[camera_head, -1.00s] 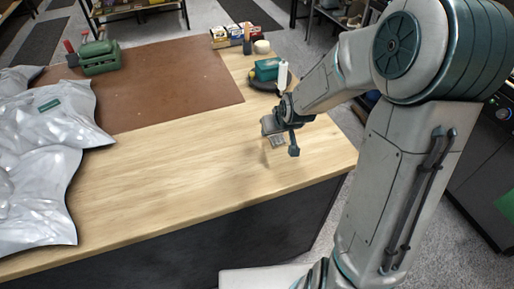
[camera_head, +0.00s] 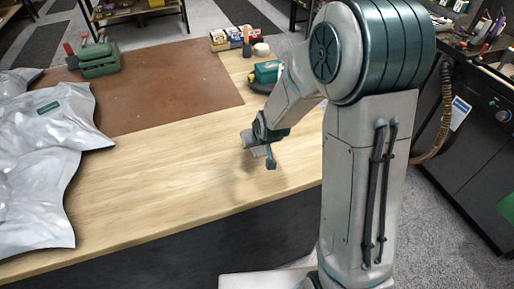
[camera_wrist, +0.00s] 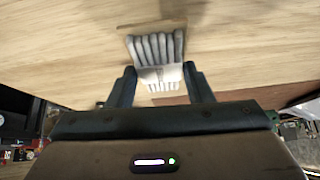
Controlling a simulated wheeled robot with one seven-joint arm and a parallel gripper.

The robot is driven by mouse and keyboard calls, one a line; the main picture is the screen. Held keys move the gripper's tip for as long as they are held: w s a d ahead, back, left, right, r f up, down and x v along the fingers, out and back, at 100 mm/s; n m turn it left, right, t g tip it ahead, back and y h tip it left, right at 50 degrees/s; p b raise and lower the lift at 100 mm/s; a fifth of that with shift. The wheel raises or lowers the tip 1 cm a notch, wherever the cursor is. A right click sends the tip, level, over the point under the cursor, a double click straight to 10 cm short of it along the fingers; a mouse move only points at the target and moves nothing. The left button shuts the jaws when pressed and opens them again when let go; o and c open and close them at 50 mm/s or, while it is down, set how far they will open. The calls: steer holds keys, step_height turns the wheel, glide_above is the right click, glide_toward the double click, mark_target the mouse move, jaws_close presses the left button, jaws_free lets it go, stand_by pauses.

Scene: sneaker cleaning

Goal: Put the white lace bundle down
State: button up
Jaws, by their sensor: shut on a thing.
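The white lace bundle (camera_wrist: 155,48) shows in the wrist view as pale, parallel loops with a lighter band around the middle. It sits between the two dark fingers of my gripper (camera_wrist: 160,75), which is shut on it. In the head view my gripper (camera_head: 259,154) is over the bare wooden part of the workbench (camera_head: 150,190), near its right end. A faint shadow lies on the wood below, and the gripper looks a little above the surface. The bundle is hard to make out from the head camera.
A brown mat (camera_head: 165,82) covers the back of the bench. Silvery padded bags (camera_head: 40,165) fill the left side. A green toolbox (camera_head: 98,60), small boxes (camera_head: 222,40) and a teal item (camera_head: 265,71) stand at the back. The wood left of my gripper is clear.

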mark_target(256, 149)
steer(key=shift+f, duration=1.6)
steer(key=shift+f, duration=0.2)
steer(key=o, duration=1)
steer(key=shift+r, duration=0.1)
steer(key=shift+o, duration=0.2)
